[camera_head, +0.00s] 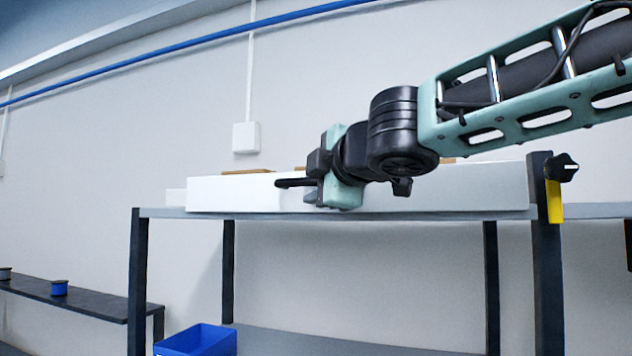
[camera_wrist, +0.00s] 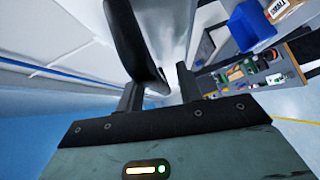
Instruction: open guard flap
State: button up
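My gripper (camera_head: 284,183) is in front of a long white housing (camera_head: 228,196) on the bench, its dark fingers pointing left. In the wrist view my gripper (camera_wrist: 159,88) has its two fingers well apart. A black curved bar (camera_wrist: 127,38) reaches down between them, with a gap to the right finger; I cannot tell whether it touches the left one. A pale surface (camera_wrist: 172,22) shows behind the bar. I cannot clearly make out which part is the guard flap; my arm hides the middle of the housing.
The bench (camera_head: 170,213) has dark legs and a lower shelf. A black knob (camera_head: 562,167) and a yellow piece (camera_head: 555,202) are at the right post. A blue bin (camera_head: 196,341) sits below, left. A low dark shelf (camera_head: 75,299) stands at far left.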

grip_shut()
jog(key=shift+f+b, duration=0.2)
jog(key=shift+b, duration=0.3)
